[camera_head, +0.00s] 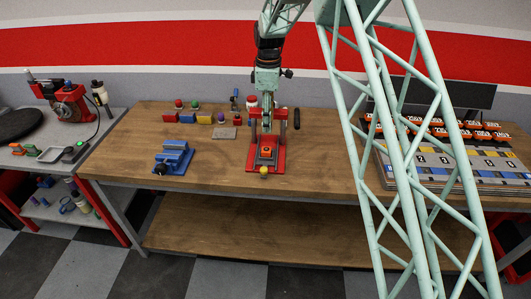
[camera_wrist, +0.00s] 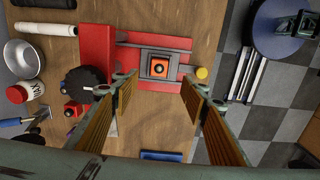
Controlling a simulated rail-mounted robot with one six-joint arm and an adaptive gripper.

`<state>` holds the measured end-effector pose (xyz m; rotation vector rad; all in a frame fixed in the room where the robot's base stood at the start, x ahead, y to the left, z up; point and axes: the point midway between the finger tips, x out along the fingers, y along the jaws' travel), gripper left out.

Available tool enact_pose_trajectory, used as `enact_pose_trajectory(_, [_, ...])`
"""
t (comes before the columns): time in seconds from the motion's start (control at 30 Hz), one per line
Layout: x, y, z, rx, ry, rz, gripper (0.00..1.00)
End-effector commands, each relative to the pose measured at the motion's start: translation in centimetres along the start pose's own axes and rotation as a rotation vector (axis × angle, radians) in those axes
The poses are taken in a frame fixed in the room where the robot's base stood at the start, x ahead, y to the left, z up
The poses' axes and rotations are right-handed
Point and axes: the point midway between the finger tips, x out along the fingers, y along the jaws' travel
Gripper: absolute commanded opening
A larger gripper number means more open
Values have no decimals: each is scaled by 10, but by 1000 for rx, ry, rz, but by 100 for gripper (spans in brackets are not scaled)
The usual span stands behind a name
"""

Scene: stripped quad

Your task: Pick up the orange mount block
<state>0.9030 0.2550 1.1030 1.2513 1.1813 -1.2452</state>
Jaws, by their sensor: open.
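The orange mount block (camera_wrist: 159,68) shows in the wrist view as a small square piece with a dark round hole in its top. It sits in a grey seat (camera_wrist: 145,55) on the red fixture (camera_wrist: 130,78). In the head view the block (camera_head: 266,149) is a small orange-red spot on the fixture (camera_head: 252,166) near the middle of the bench. My gripper (camera_wrist: 157,82) is open and empty, pointing down above the fixture. The block appears between its fingertips in the wrist view, apart from both. In the head view the gripper (camera_head: 267,128) is between the fixture's red uprights.
A yellow ball (camera_head: 263,171) is at the fixture's front edge. A blue vise (camera_head: 174,158) stands to the left, with a grey plate (camera_head: 224,133) and several small coloured blocks behind. Bare wooden bench (camera_head: 320,170) lies right of the fixture.

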Motion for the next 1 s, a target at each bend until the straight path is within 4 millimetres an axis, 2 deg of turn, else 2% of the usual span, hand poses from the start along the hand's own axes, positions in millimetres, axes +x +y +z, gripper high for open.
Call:
enact_pose_trajectory(0.2, [9, 4, -5, -19, -1, -4, 41])
enact_pose_trajectory(0.67, [13, 4, -5, -20, -2, -5, 41])
enact_pose_trajectory(1.0, [45, 3, -5, -20, -2, -6, 41])
